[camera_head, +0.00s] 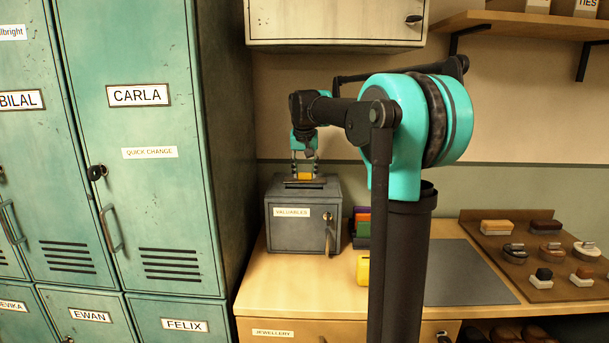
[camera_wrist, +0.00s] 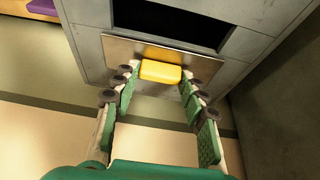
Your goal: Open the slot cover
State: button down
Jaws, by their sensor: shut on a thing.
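The grey box labelled "VALUABLES" (camera_head: 292,235) stands on the wooden counter, with its slot on top. In the wrist view, the slot (camera_wrist: 185,22) shows as a dark rectangular opening. The slot cover, a flat brownish metal plate (camera_wrist: 115,52), lies beside the opening and leaves much of it uncovered. A yellow handle (camera_wrist: 160,71) stands on the plate. My gripper (camera_wrist: 158,75) has its fingertips on either side of the handle and is shut on it. In the head view, my gripper (camera_head: 305,165) comes down onto the box top from above.
Green lockers (camera_head: 150,150) rise close to the left of the box. A wall cabinet (camera_head: 335,22) hangs above. Coloured folders (camera_head: 361,225) and a yellow item (camera_head: 363,270) stand to the right. A grey mat (camera_head: 465,275) and a brush board (camera_head: 540,288) lie further right.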

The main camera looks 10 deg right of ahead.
jog(key=shift+w, duration=0.2)
jog(key=c, duration=0.8)
grip_release()
jog(key=shift+c, duration=0.2)
jog(key=v, duration=0.7)
jog(key=shift+r, duration=0.2)
jog(key=shift+s, duration=0.15)
